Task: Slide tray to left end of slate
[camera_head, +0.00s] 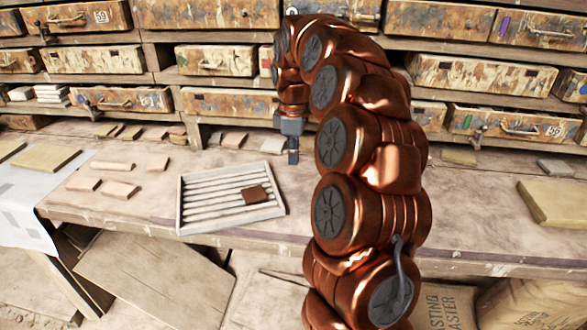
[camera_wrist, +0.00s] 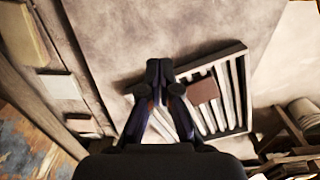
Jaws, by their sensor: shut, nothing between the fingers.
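The tray (camera_head: 231,222) is a pale, shallow, slatted frame lying on the worn bench, left of my arm. It also shows in the wrist view (camera_wrist: 243,62), right of the fingers. A small brown tile (camera_head: 254,194) lies on its slats toward the right side; it shows in the wrist view (camera_wrist: 204,91) too. My gripper (camera_head: 293,158) is shut and empty, pointing down beyond the tray's back right corner. In the wrist view the closed fingertips (camera_wrist: 159,66) are beside a tray edge; I cannot tell whether they touch. I cannot pick out a separate slate from the bench top.
Several pinkish tiles (camera_head: 119,189) lie on the bench left of the tray, with a white cloth (camera_head: 20,215) at the far left. Drawers (camera_head: 215,62) line the back. A yellowish slab (camera_head: 556,203) lies at the right.

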